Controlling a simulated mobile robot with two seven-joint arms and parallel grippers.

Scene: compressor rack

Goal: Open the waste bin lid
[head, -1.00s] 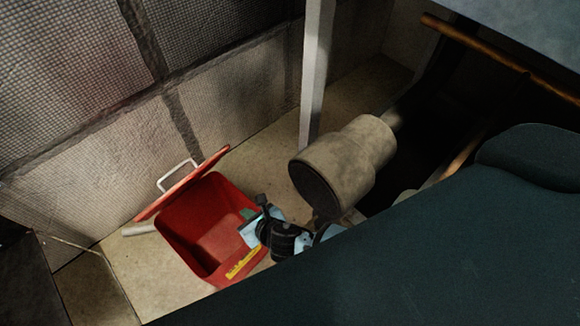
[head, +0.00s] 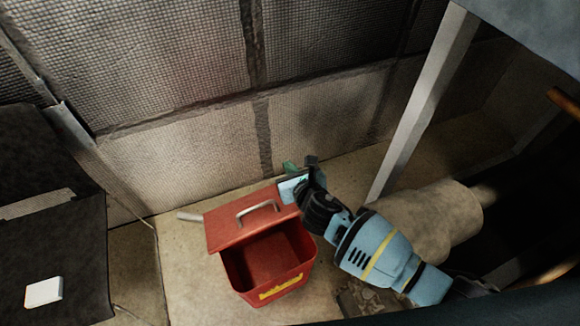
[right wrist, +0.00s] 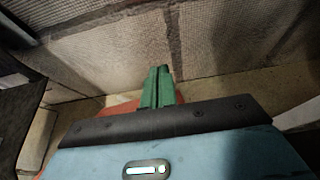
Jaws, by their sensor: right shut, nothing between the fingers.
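The red waste bin (head: 244,283) stands on the floor near the mesh wall, with a yellow label on its front. Its lid (head: 228,226) is at the far side of the opening, with its grey handle (head: 257,208) facing me. The bin's inside shows in front of the lid. My right gripper (head: 291,167) is at the lid's right edge, its green fingers shut and empty. Whether it touches the lid is unclear. In the right wrist view the closed fingers (right wrist: 158,87) point at the wall, with a bit of red lid (right wrist: 112,103) behind. My left gripper is out of view.
The mesh wall (head: 190,150) stands behind the bin. A pale post (head: 425,105) and a thick beige cylinder (head: 440,215) are at the right. A dark cabinet (head: 45,240) is at the left. Floor is free left of the bin.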

